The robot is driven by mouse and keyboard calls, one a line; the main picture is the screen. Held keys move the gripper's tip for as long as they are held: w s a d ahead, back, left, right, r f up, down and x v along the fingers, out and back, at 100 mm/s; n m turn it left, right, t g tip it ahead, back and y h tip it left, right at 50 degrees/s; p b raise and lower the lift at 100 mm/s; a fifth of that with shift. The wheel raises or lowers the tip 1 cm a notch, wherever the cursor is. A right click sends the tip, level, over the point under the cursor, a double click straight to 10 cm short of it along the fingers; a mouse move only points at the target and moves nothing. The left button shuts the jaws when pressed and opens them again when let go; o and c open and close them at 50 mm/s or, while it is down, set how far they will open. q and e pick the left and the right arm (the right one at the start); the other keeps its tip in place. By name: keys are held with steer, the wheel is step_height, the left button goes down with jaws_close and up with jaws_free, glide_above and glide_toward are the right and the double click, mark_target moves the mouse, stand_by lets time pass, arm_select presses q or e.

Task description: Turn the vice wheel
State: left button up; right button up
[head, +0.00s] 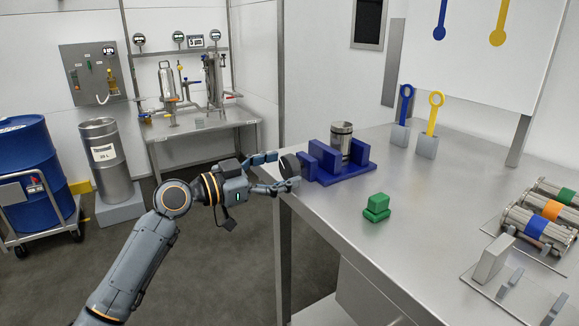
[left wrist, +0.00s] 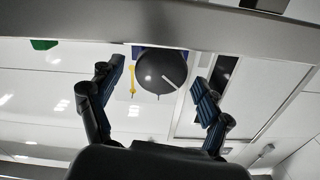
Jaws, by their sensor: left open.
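The blue vice (head: 350,172) stands at the left edge of the steel table with a metal cylinder (head: 342,138) held upright in it. Its dark round vice wheel (head: 290,165) faces left, toward my left gripper (head: 284,170). The gripper is open, one finger near the wheel's upper side and one near its lower side. In the left wrist view, the wheel (left wrist: 160,70) shows between the two spread fingers, with a pale line on its face. Gaps show on both sides there; I cannot tell how deep the wheel sits between the fingers. My right gripper is not in view.
A green block (head: 376,208) stands right of the vice. Blue (head: 405,105) and yellow (head: 433,115) ringed tools stand in holders behind it. Banded metal cylinders (head: 538,228) lie at the right. The table's left edge (head: 330,240) runs beside my arm, with open floor left of it.

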arm_select(q)
steer(key=shift+x, duration=1.3)
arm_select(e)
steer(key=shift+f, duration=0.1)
arm_select(q)
steer(key=c, duration=1.2)
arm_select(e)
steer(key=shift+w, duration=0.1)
arm_select(q)
steer(key=n+p, duration=0.3)
steer(key=n, duration=0.3)
steer(key=shift+w+a+n+p, duration=0.1)
steer(key=shift+n+p, duration=0.2)
steer(key=shift+p, duration=0.05)
steer(key=shift+n, duration=0.3)
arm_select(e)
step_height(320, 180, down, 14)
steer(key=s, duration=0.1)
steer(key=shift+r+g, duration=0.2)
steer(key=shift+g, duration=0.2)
